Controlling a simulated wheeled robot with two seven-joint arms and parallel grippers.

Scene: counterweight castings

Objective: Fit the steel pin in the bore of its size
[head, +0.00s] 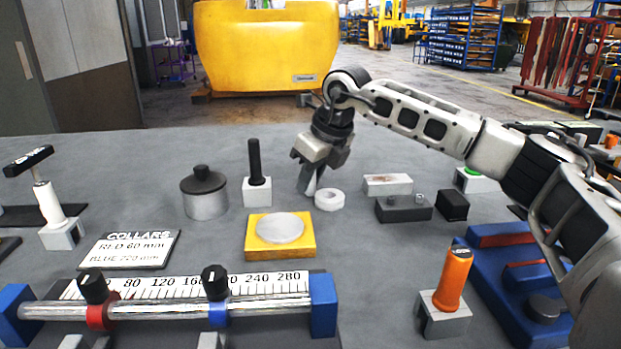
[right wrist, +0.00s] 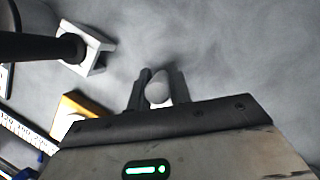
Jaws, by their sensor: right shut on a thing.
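My right gripper (head: 308,180) points down over the grey table, just left of and behind a white ring (head: 329,199). In the right wrist view its two fingers (right wrist: 158,92) are shut on a pale grey, round-ended piece, the steel pin (right wrist: 158,87). Most of the pin is hidden by the fingers. The ring has a round opening facing up. A dark block (head: 404,209) with small light spots on top stands to the right; I cannot tell whether these are bores. My left gripper is not in view.
A black rod in a white holder (head: 257,191) and a grey lidded pot (head: 204,196) stand left of the gripper. A yellow block with a grey disc (head: 253,247) is in front. A ruler fixture (head: 323,304) is nearer. An orange handle (head: 454,279) stands at right.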

